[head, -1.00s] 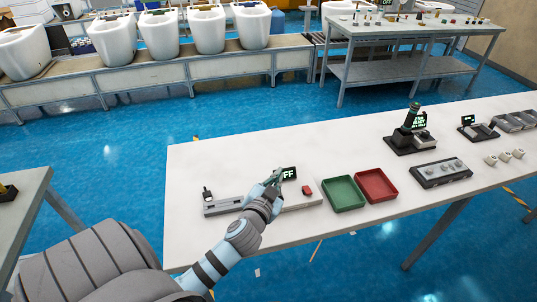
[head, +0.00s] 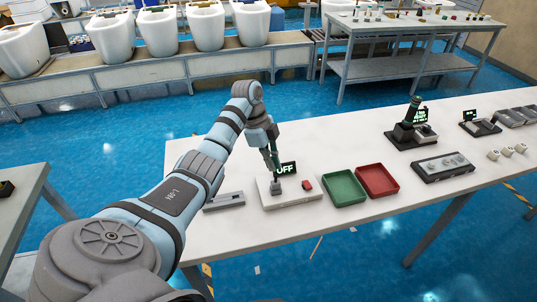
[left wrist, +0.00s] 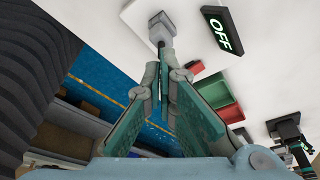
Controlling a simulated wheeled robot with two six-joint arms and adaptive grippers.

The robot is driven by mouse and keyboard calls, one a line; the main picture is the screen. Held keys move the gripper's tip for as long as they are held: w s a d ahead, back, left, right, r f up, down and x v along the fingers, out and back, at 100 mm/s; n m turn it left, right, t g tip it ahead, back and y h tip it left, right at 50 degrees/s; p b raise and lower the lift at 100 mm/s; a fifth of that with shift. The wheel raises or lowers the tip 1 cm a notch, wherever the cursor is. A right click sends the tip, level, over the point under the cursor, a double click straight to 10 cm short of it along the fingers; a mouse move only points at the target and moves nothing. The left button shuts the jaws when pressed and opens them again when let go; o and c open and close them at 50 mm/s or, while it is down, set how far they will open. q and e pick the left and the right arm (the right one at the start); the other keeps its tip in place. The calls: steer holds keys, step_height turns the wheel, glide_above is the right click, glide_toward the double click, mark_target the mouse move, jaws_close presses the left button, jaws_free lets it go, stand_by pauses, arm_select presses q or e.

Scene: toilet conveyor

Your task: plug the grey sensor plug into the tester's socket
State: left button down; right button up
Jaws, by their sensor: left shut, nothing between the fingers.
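The tester (head: 291,204) is a white box with a red button (head: 307,184) and a dark display (head: 286,168) reading OFF. The grey sensor plug (head: 277,187) stands upright at the left part of the tester, where the socket is; how deep it sits I cannot tell. My left gripper (head: 274,167) is just above the plug, pointing down, shut and empty. In the left wrist view the plug (left wrist: 160,24) with its dark stem lies just beyond the closed fingertips (left wrist: 162,65). The socket itself is hidden by the plug. My right gripper is not in view.
A grey slotted holder (head: 224,201) lies left of the tester, empty. A green tray (head: 343,201) and a red tray (head: 377,195) stand to its right. Farther right are a grey fixture (head: 443,180) and a dark stand (head: 410,145). The white table's front strip is clear.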

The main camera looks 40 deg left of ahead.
arm_select(q)
steer(key=b+x, duration=0.1)
steer(key=x, duration=0.1)
steer(key=shift+w+f, duration=0.1)
steer(key=shift+f, duration=0.2)
steer(key=shift+a+r, duration=0.1)
steer(key=shift+r, duration=0.05)
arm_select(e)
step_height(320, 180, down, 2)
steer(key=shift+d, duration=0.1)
arm_select(q)
steer(key=shift+f, duration=0.3)
step_height(320, 180, up, 3)
steer(key=p, duration=0.4)
steer(key=shift+r, duration=0.2)
steer(key=s+a+r, duration=0.2)
steer(key=a, duration=0.4)
steer(key=s+a+r, duration=0.2)
steer(key=a, duration=0.4)
steer(key=shift+s+a+r, duration=0.15)
steer(key=shift+s+a, duration=0.05)
steer(key=shift+a, duration=0.2)
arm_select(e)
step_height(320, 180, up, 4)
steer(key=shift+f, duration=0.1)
